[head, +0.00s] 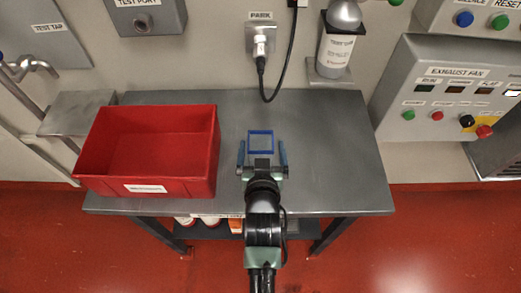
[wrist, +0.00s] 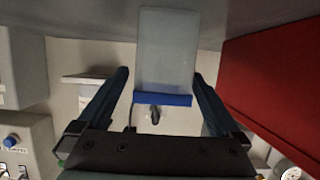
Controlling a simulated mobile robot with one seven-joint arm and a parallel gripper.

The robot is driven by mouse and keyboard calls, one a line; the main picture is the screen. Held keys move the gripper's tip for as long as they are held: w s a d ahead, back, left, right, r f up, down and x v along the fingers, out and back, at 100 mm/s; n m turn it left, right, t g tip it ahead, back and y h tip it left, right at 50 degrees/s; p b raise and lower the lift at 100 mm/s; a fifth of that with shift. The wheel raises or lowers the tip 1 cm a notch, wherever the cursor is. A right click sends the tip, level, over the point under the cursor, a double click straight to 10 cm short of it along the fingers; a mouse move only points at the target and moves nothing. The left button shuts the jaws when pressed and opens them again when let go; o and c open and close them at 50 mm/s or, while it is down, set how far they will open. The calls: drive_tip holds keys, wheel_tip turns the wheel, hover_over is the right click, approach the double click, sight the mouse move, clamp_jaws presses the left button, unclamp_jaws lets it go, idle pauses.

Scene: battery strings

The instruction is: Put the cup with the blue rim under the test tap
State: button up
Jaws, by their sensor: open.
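The cup with the blue rim (head: 260,133) stands on the grey table, just ahead of my gripper (head: 261,148). The wrist view shows its pale, see-through body (wrist: 168,50) and its blue rim, with the picture upside down. My gripper (wrist: 160,80) is open, with one finger on each side of the cup. A gap shows between each finger and the cup in the wrist view. The test tap (head: 34,65) is a metal spout at the far left edge, below a "TEST TAP" sign (head: 48,27). A small metal shelf (head: 75,112) lies to its right and below.
A red bin (head: 146,183) fills the left of the table (head: 330,170), between my gripper and the tap side. The table's right part is clear. A cable (head: 291,60) hangs behind the cup from the park socket (head: 260,40). An exhaust fan panel (head: 440,95) stands at right.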

sight(261, 139)
drive_tip(key=shift+a+x, duration=0.2)
drive_tip(key=shift+x, duration=2.05)
drive_tip(key=shift+f, duration=0.1)
drive_tip(key=c, duration=1.4)
